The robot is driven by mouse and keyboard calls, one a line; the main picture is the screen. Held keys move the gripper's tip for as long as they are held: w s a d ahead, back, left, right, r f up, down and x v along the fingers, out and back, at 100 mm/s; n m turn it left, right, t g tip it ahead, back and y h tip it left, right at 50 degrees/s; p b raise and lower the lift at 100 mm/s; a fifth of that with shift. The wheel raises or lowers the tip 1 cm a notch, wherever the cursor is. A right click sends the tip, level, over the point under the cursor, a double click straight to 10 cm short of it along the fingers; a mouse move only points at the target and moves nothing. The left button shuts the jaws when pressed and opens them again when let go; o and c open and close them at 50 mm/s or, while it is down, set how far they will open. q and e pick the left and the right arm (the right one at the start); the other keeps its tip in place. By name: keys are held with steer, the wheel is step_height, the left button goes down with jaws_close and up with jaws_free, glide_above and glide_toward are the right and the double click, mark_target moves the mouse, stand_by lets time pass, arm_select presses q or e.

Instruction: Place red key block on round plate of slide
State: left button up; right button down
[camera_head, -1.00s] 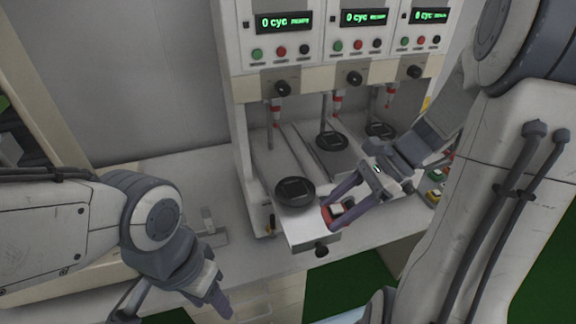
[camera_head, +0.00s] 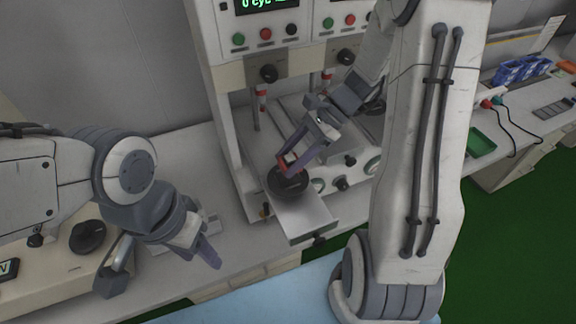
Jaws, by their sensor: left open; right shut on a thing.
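The red key block (camera_head: 284,162) is between the fingers of my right gripper (camera_head: 292,160), which is shut on it. The block is over the back part of the black round plate (camera_head: 291,186) on the pulled-out slide (camera_head: 303,216). I cannot tell whether the block touches the plate. The fingers and block hide part of the plate.
The test machine (camera_head: 225,90) with buttons and displays stands behind the slide. A black knob (camera_head: 319,241) is on the slide's front. Blue bins (camera_head: 522,70) and a green tray (camera_head: 481,143) are at the right.

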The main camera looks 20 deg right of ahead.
mark_target(280, 182)
steer(key=shift+w+a+f, duration=0.15)
steer(key=shift+w+f, duration=0.05)
steer(key=shift+w, duration=0.1)
steer(key=shift+f, duration=0.3)
step_height(280, 182, down, 3)
steer(key=shift+f+p, duration=0.15)
steer(key=shift+p, duration=0.15)
steer(key=shift+f, duration=0.1)
steer(key=shift+f, duration=0.1)
steer(key=shift+f, duration=0.25)
steer(key=shift+c, duration=1.1)
jaws_free()
steer(key=shift+s+f, duration=0.15)
